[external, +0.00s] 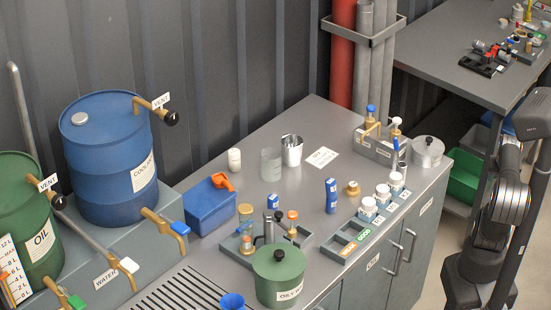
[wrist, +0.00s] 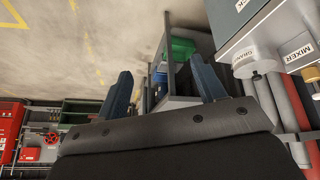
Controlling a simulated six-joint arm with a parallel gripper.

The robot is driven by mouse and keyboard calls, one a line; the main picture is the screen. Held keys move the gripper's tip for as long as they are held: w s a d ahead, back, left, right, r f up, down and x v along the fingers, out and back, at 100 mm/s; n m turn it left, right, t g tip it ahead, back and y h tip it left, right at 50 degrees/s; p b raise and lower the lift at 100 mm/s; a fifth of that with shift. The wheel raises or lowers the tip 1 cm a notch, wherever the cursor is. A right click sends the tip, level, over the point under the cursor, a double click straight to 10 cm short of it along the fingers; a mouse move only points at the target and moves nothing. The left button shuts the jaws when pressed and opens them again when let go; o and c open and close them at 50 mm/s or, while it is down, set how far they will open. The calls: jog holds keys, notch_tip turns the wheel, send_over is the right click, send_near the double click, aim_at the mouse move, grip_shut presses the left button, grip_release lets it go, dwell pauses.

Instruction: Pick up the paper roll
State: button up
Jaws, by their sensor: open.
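A small white cylinder (external: 234,160), which looks like the paper roll, stands upright on the grey counter (external: 215,262) in the external view. It is left of a clear glass beaker and behind the blue box. My gripper (wrist: 161,68) shows in the wrist view with its two dark blue fingers wide apart and nothing between them. The paper roll cannot be made out in the wrist view. In the external view my arm is at the right edge, well away from the roll, and the gripper is not visible there.
A blue box (external: 211,208) with an orange item, a glass beaker (external: 271,164) and a metal cup (external: 292,150) stand near the roll. A green pot (external: 279,278), blue can (external: 331,196) and jar tray (external: 367,228) stand nearer the front. Drums line the left.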

jog(key=w+d+r+n, duration=0.5)
jog(key=w+d+r, duration=0.25)
jog(key=w, duration=0.35)
jog(key=w+a+r+n, duration=0.25)
jog(key=w+a, duration=0.25)
jog(key=w, duration=0.8)
jog(key=w+a+r+n+t+y, duration=0.1)
jog(key=w+a+n+y, duration=0.1)
jog(key=w+a, duration=0.75)
jog(key=w+a+n+y, duration=0.1)
jog(key=w+a+y, duration=0.1)
jog(key=w+a, duration=0.8)
jog(key=n+g+y, duration=0.4)
jog(key=n+y, duration=0.1)
jog(key=n, duration=0.1)
send_over(237, 152)
jog(key=d, duration=0.3)
notch_tip(237, 152, down, 18)
jog(key=shift+s+a+f, duration=0.15)
jog(key=shift+a+f, duration=0.3)
jog(key=shift+a, duration=0.1)
jog(key=f, duration=0.1)
jog(key=a+f, duration=0.1)
jog(key=f, duration=0.1)
jog(key=shift+s+a+f, duration=0.1)
jog(key=shift+f, duration=0.1)
jog(key=shift+w+a+f+t, duration=0.2)
jog(key=shift+a+f+t, duration=0.1)
jog(key=shift+a+f, duration=0.25)
